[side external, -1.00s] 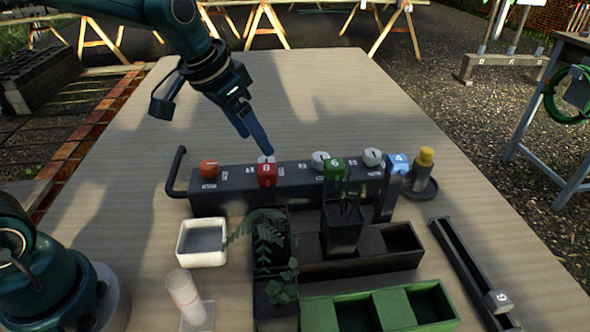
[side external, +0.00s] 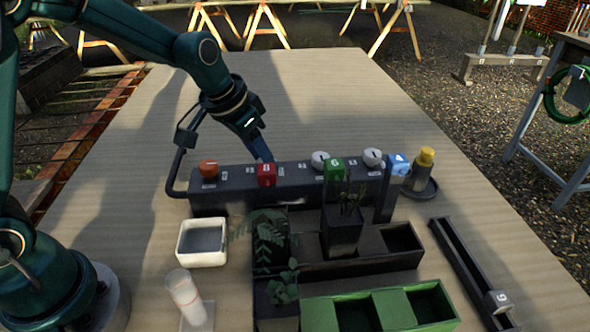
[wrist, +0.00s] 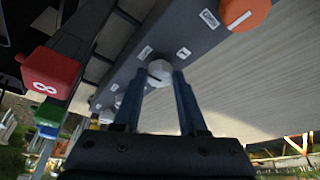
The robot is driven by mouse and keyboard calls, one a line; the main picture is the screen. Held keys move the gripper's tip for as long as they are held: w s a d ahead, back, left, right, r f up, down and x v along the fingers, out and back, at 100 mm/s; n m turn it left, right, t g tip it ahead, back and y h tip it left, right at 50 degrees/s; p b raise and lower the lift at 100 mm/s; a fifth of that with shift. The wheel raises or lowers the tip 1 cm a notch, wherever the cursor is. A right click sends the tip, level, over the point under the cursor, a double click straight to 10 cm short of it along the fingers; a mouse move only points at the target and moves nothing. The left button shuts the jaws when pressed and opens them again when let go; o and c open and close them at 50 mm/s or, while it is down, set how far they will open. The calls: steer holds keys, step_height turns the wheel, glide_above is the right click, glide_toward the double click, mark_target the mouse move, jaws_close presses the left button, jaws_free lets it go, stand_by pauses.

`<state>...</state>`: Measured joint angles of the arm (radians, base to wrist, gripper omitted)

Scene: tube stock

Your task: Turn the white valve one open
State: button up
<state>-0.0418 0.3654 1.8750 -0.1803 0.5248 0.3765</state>
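The dark manifold block (side external: 240,195) carries an orange knob (side external: 208,169) and several white knobs. A white knob (wrist: 159,71) with a dark pointer line shows in the wrist view, between the tips of my gripper (wrist: 160,78). The two blue fingers stand on either side of it; whether they press on it is not clear. In the side view my gripper (side external: 265,155) reaches down to the block behind the red tag cube and hides that knob. Two more white knobs, one in the middle (side external: 320,160) and one at the right (side external: 373,157), are clear of it.
A red cube (side external: 266,175), a green cube (side external: 334,169) and a blue cube (side external: 398,165) stand along the block's front. A yellow-capped item (side external: 424,163) is at its right end. A white tray (side external: 202,259), planters and green bins (side external: 440,300) lie in front. The table behind is clear.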

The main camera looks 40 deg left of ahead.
steer(key=shift+n, duration=0.3)
jaws_close()
steer(key=n, duration=0.1)
steer(key=n+y, duration=0.1)
steer(key=n, duration=0.1)
steer(key=shift+d+n+y, duration=0.25)
steer(key=shift+n+y, duration=0.05)
steer(key=n+y, duration=0.1)
steer(key=n, duration=0.3)
steer(key=shift+w+d+n+g+y, duration=0.1)
steer(key=shift+d+n+g+y, duration=0.05)
steer(key=shift+n+g+y, duration=0.2)
steer(key=n, duration=0.2)
steer(key=n+g+y, duration=0.1)
steer(key=n, duration=0.1)
steer(key=shift+w+d+n, duration=0.1)
steer(key=shift+w+n, duration=0.05)
steer(key=shift+n, duration=0.1)
steer(key=shift+w+n+g+y, duration=0.1)
steer(key=shift+n+g+y, duration=0.3)
steer(key=shift+n, duration=0.7)
steer(key=shift+n+g+y, duration=0.1)
steer(key=shift+n+g, duration=0.45)
steer(key=shift+n, duration=0.55)
steer(key=shift+d, duration=0.1)
steer(key=o, duration=1.1)
jaws_free()
steer(key=shift+r, duration=0.1)
